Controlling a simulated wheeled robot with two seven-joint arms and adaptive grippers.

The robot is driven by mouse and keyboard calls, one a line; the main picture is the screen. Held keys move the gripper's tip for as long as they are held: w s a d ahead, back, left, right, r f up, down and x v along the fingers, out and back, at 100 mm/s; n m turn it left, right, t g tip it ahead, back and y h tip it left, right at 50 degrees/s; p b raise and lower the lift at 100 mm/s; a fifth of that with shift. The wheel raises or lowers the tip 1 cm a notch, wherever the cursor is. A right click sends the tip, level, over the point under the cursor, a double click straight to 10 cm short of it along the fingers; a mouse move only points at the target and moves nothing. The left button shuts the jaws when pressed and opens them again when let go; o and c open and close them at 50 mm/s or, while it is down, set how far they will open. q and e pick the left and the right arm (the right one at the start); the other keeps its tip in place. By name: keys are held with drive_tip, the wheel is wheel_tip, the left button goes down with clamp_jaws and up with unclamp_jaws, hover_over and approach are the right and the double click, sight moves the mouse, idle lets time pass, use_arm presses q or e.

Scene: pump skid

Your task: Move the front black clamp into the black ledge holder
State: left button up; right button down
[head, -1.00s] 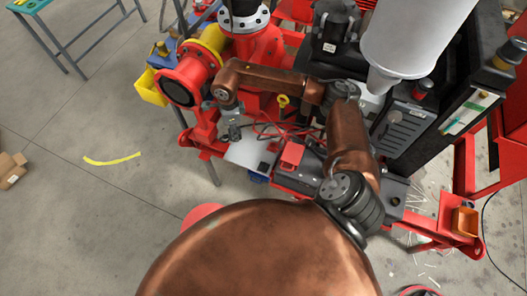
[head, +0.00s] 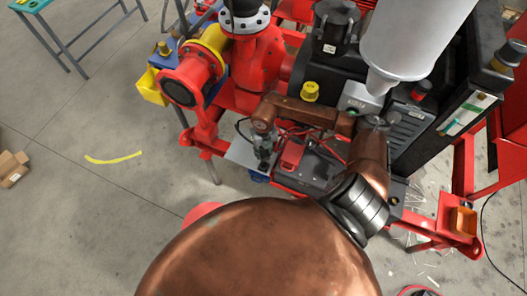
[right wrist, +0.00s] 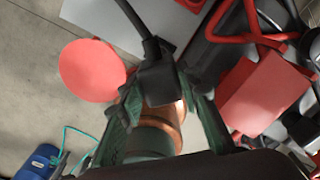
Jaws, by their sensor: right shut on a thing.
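My right gripper (head: 263,162) is low over the grey plate (head: 237,155) at the front of the skid, left of a red box (head: 292,155). In the right wrist view, its green-edged fingers (right wrist: 165,120) are shut on a black clamp (right wrist: 158,82) with a black cable running up from it. The clamp's lower end is hidden between the fingers. A copper-coloured round part shows behind it. I cannot clearly make out the black ledge holder. My left gripper is not in view.
The red box also shows right of the fingers in the right wrist view (right wrist: 262,92), close to them. A red disc (right wrist: 92,70) is to their left. Red cables (head: 300,132) lie behind the plate. Open floor (head: 90,200) lies to the left.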

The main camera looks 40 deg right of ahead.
drive_tip(key=shift+f+b, duration=1.7)
drive_tip(key=shift+f, duration=0.85)
drive_tip(key=shift+w+f+b, duration=0.15)
drive_tip(key=shift+f+b, duration=1.05)
drive_tip(key=shift+f, duration=0.55)
drive_tip(key=c, duration=1.3)
unclamp_jaws()
wheel_tip(320, 180, up, 12)
drive_tip(key=shift+r, duration=0.1)
